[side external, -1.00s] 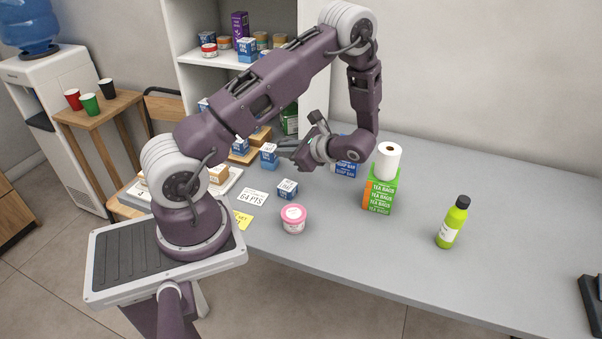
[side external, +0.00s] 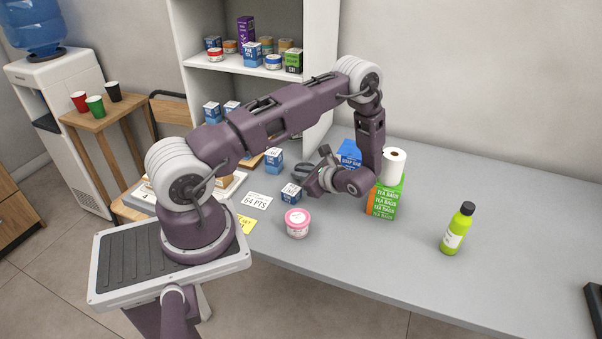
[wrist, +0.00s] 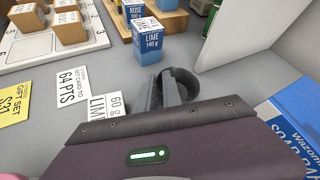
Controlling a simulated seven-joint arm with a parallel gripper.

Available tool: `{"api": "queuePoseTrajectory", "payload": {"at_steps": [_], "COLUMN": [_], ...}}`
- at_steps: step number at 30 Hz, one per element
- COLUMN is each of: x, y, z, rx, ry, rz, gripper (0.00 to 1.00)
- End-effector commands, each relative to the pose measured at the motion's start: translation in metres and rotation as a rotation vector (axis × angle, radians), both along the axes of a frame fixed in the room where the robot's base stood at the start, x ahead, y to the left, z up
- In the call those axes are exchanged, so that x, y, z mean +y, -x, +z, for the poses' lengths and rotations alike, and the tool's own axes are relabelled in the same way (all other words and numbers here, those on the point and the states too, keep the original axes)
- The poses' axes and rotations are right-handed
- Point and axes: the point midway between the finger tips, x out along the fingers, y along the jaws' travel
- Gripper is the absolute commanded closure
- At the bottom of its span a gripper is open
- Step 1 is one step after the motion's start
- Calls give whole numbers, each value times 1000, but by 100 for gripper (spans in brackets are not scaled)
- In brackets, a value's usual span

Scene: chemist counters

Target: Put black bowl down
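The black bowl (wrist: 188,83) is a small dark rounded shape at my fingertips in the wrist view, seen nearly edge-on. In the side external view my gripper (side external: 306,172) is low over the counter, to the right of the blue-and-white lime box (side external: 273,161). The fingers hide part of the bowl, and I cannot tell whether its base touches the counter.
A smaller lime box (side external: 291,193) and a 64 PTS card (side external: 257,200) lie close by. A pink-lidded jar (side external: 297,223), green tea bags box (side external: 384,199), and blue soap box (side external: 349,154) stand around my gripper. A white shelf panel (wrist: 245,35) rises ahead right.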

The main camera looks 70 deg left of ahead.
Motion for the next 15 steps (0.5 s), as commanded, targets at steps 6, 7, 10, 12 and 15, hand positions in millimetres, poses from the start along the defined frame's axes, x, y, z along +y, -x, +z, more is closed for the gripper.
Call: {"api": "queuePoseTrajectory", "payload": {"at_steps": [6, 7, 10, 12, 15], "x": [0, 0, 0, -1, -13], "y": [0, 0, 0, 0, -5], "z": [0, 0, 0, 2, 8], "rx": [0, 0, 0, 0, -2], "ry": [0, 0, 0, 0, 0], "rz": [0, 0, 0, 0, -4], "gripper": [68, 68, 68, 68, 68]}}
